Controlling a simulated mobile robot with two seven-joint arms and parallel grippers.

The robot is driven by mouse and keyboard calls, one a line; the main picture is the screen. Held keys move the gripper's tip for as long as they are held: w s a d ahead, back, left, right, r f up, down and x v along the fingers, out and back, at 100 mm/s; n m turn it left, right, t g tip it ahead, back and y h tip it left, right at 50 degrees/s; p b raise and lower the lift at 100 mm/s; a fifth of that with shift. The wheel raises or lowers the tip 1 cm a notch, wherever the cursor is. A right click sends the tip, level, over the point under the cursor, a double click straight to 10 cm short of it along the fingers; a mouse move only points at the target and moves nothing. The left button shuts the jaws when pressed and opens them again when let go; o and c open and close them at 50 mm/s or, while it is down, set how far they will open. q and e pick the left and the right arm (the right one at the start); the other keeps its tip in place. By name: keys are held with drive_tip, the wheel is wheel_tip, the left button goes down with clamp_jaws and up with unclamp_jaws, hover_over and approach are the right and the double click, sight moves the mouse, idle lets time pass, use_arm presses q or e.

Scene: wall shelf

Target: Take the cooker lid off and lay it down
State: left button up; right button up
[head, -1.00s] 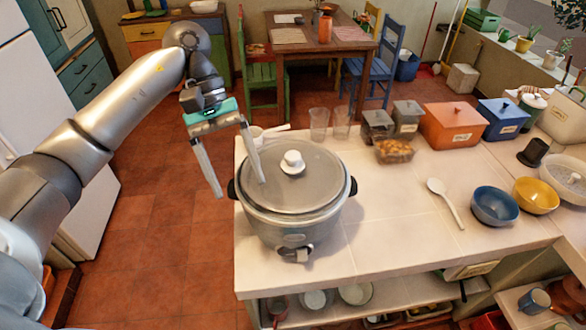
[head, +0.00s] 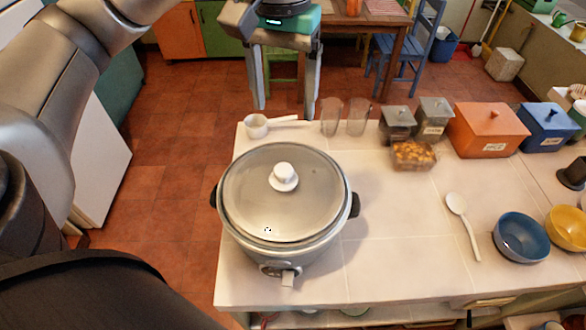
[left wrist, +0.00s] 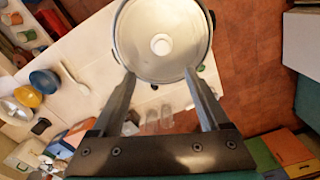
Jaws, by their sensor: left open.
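The cooker (head: 285,252) stands on the left part of the counter, with its dark side handles showing. Its round grey lid (head: 245,205) lies on top, with a white knob (head: 284,176) in the middle. My left gripper (head: 284,112) is open and empty, its fingers pointing down, beyond the cooker in the head view. In the left wrist view the lid (left wrist: 140,45) and its white knob (left wrist: 160,45) lie ahead of the open fingers (left wrist: 158,75). The fingers appear apart from the knob. My right gripper is not in view.
Canisters, including an orange one (head: 488,128), line the back. A white spoon (head: 464,226) and blue bowl (head: 521,237) are at right. The counter (head: 390,235) between cooker and spoon is clear.

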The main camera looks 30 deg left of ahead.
use_arm(q)
wheel_tip(320, 180, down, 4)
drive_tip(key=r, duration=0.1)
drive_tip(key=b, duration=0.1)
hover_over(283, 168)
drive_tip(key=f, duration=0.5)
drive_tip(key=shift+s+d+f, duration=0.2)
drive_tip(key=shift+s+d, duration=0.1)
drive_tip(key=shift+f, duration=0.5)
drive_tip(key=f, duration=0.2)
drive_tip(key=f+p, duration=0.1)
drive_tip(key=f, duration=0.1)
drive_tip(key=shift+w+a, duration=0.2)
drive_tip(key=shift+a, duration=0.05)
drive_tip(key=shift+f, duration=0.65)
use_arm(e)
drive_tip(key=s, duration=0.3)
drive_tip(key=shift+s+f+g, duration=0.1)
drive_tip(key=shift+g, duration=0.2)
use_arm(q)
clamp_jaws()
drive_tip(key=shift+r, duration=0.1)
